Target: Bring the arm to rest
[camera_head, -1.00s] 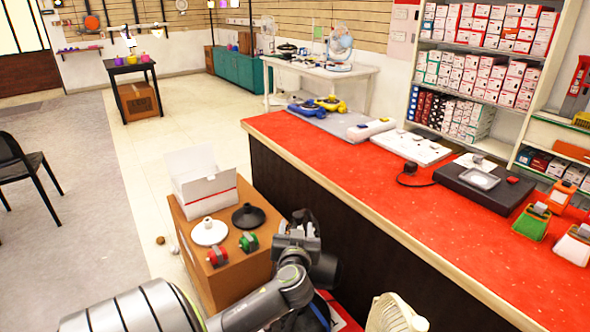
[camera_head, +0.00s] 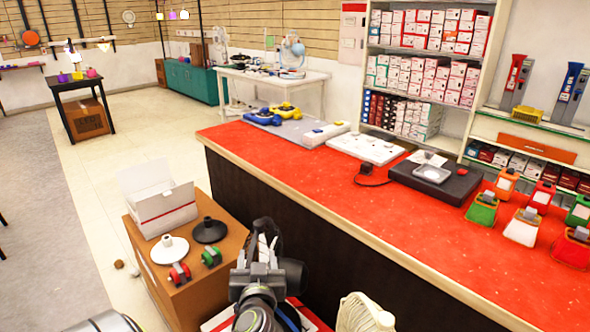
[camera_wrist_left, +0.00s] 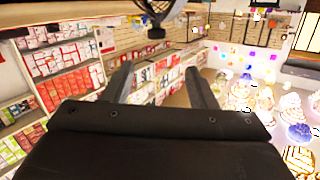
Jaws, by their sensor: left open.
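My left gripper (camera_head: 263,238) shows at the lower middle of the head view, with its arm coming up from the bottom edge. It points forward and up, between the brown box and the red counter. In the left wrist view its two dark fingers (camera_wrist_left: 162,80) stand apart with nothing between them. That view looks out over shelves of boxes on the left and glowing lamps on the right. My right gripper is not in view.
The red counter (camera_head: 330,200) runs along the right.

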